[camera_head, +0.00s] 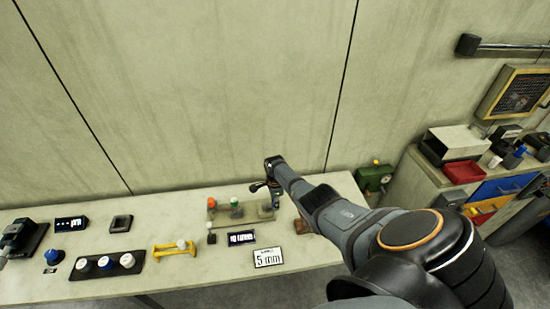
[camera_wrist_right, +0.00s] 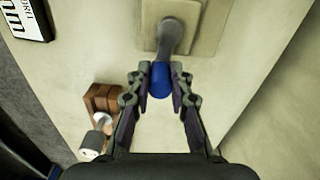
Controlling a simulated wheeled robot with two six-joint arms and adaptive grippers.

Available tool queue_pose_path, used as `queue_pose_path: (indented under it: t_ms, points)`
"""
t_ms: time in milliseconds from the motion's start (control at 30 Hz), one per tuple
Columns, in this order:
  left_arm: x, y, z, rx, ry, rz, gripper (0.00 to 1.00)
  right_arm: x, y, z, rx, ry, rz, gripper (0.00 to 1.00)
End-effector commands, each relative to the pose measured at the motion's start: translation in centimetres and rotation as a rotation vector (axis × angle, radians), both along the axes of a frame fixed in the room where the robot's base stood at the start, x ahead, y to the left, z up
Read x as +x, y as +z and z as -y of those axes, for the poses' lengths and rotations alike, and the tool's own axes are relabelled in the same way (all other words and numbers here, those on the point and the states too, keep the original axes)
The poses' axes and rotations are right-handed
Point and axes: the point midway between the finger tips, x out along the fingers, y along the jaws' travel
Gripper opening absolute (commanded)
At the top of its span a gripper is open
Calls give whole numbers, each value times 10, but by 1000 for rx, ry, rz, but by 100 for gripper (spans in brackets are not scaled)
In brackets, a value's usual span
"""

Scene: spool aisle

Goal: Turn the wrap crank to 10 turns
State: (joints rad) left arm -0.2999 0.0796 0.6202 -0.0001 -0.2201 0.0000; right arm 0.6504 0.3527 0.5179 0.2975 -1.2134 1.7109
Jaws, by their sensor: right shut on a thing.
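My right gripper (camera_head: 268,187) is over the back right of the bench, its arm coming in from the right. In the right wrist view the gripper (camera_wrist_right: 163,78) is shut on the blue handle (camera_wrist_right: 159,84) of a crank. The crank's grey arm (camera_wrist_right: 173,38) runs up from the handle to a beige mounting plate (camera_wrist_right: 207,25). In the head view the gripper mostly hides the crank. A small dark display (camera_head: 241,238) with white text stands in front of it; its number is too small to read surely.
A "5 mm" card (camera_head: 268,257) and a brown block (camera_head: 302,226) are near the crank. Left of it are a yellow handle (camera_head: 174,248), a knob panel (camera_head: 107,265) and a blue knob (camera_head: 52,256). The wall (camera_head: 220,90) rises behind the bench (camera_head: 190,205).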

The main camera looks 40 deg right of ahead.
Motion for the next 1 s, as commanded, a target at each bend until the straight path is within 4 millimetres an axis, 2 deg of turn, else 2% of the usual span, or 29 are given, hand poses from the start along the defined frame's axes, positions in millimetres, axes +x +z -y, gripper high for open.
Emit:
queue_pose_path:
  t_ms: [267, 300, 433, 767, 867, 1000]
  points:
    - [0, 0, 0, 0, 0, 0, 40, 0, 0, 0, 0, 0, -1, 0]
    - [0, 0, 0, 0, 0, 0, 40, 0, 0, 0, 0, 1, -1, 24]
    - [0, 0, 0, 0, 0, 0, 40, 0, 0, 0, 0, 1, -1, 42]
    - [-1, 0, -2, 3, -1, -1, 40, 0, 1, 0, 0, 1, 0, 43]
    - [-1, 0, -2, 2, 0, -1, 40, 1, 7, 1, -1, 1, 2, 43]
    - [-1, 0, -1, 1, 0, -1, 40, 0, 25, 1, -3, 2, 1, 43]
